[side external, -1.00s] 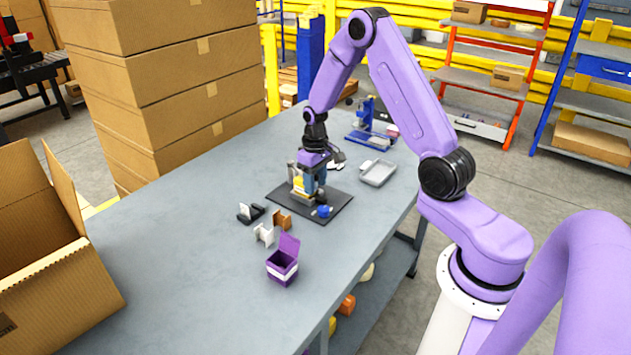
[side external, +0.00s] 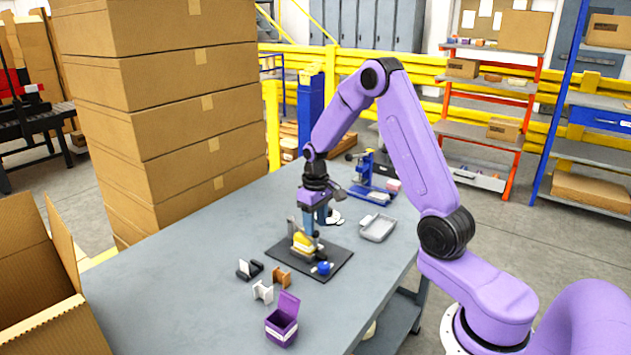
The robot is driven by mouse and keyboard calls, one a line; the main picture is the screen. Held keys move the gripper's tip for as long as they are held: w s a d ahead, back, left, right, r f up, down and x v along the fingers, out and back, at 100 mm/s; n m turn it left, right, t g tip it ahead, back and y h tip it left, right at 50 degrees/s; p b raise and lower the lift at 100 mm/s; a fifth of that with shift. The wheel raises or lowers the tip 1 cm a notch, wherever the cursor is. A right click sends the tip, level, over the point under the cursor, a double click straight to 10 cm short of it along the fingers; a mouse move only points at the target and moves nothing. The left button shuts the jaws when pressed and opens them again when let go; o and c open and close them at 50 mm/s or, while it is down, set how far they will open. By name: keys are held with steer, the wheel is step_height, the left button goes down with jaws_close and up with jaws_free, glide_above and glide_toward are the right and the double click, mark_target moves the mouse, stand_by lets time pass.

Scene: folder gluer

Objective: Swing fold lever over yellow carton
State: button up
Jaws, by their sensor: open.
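The folder gluer stands on a black base plate (side external: 332,262) on the grey table. A yellow carton (side external: 303,241) sits in the fixture, partly hidden by upright parts around it. A round blue knob (side external: 323,268), which looks like the end of the fold lever, is low at the front right of the plate, beside the carton rather than over it. My gripper (side external: 318,226) points down just above and to the right of the carton. It is open; its fingertips are small and overlap the fixture, so contact cannot be told.
A purple box (side external: 282,325) with its lid up and small brown (side external: 281,278), white (side external: 263,292) and black (side external: 249,270) holders stand in front. A grey tray (side external: 377,228) lies to the right, a blue device (side external: 370,180) behind.

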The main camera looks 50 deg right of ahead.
step_height(320, 180, up, 12)
stand_by(1.0)
steer(key=s+a+r+n, duration=0.1)
steer(key=s+a+n, duration=0.2)
steer(key=s+a, duration=0.4)
steer(key=s+a+n, duration=0.3)
steer(key=s+a, duration=0.1)
steer(key=a, duration=0.6)
steer(key=s+a+f+n, duration=0.1)
steer(key=s+n, duration=0.6)
steer(key=s, duration=1.2)
steer(key=shift+s+a+f, duration=0.25)
steer(key=shift+a+f, duration=0.15)
steer(key=shift+a, duration=0.3)
